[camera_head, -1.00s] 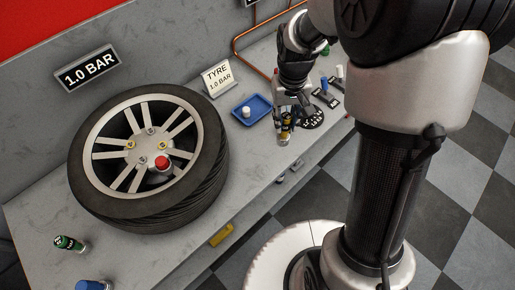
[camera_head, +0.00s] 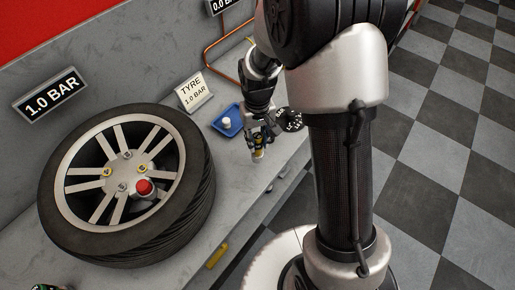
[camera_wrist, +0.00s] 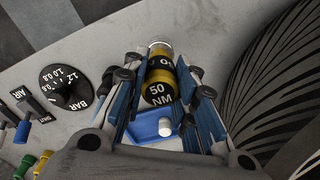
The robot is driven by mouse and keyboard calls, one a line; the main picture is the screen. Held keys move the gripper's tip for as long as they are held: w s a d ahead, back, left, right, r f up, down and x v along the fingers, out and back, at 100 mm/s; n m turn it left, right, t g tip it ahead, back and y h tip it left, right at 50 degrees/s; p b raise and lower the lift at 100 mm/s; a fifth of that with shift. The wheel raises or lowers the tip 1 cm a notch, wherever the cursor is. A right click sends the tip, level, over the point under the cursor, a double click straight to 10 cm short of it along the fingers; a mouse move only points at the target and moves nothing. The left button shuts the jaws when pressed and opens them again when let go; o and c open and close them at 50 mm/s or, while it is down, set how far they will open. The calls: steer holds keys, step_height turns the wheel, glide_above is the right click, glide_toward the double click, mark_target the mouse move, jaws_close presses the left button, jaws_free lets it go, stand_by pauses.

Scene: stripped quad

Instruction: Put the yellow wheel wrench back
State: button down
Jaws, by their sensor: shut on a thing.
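The yellow wheel wrench (camera_wrist: 158,75) is a short yellow-and-black cylinder with a pale metal end, marked "50 NM". My gripper (camera_wrist: 165,75) is shut on it, with a finger on each side. In the head view the wrench (camera_head: 259,154) points down below my gripper (camera_head: 261,142), over the bench between the blue tray and the bench's front edge. The wheel (camera_head: 190,205) lies flat to the left, with a red-topped piece (camera_head: 144,187) on its hub. A yellow piece (camera_head: 217,256) shows at the bench's front edge.
The blue tray (camera_head: 238,110) holds a white-topped piece (camera_head: 227,122). A dial (camera_wrist: 65,86) sits near it, with blue-handled valves (camera_wrist: 22,132) alongside. A tyre sign (camera_head: 193,92) stands behind. Bare bench (camera_head: 235,190) lies between wheel and gripper.

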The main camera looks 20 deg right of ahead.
mark_target(258, 147)
steer(key=shift+f+b, duration=0.65)
steer(key=shift+f, duration=1.45)
steer(key=shift+f, duration=0.15)
steer(key=c, duration=1.3)
jaws_free()
